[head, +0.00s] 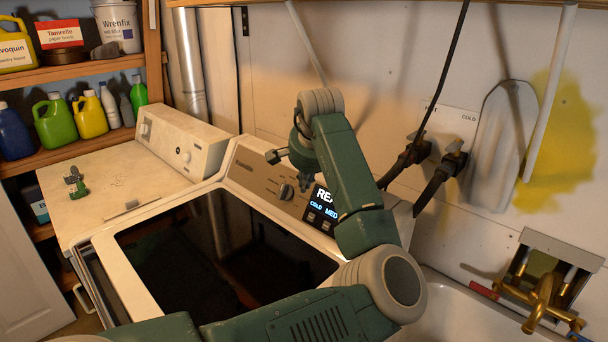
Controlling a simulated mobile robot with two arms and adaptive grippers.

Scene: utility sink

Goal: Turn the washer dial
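Contact with the dial is not visible. My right gripper is out of view.
A second white machine (120,175) stands at the left with a small green object (75,182) on top. Shelves with bottles (88,115) are behind it. Hoses and taps (440,170) are on the wall at right, above a white sink (455,310) with a brass faucet (540,300).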

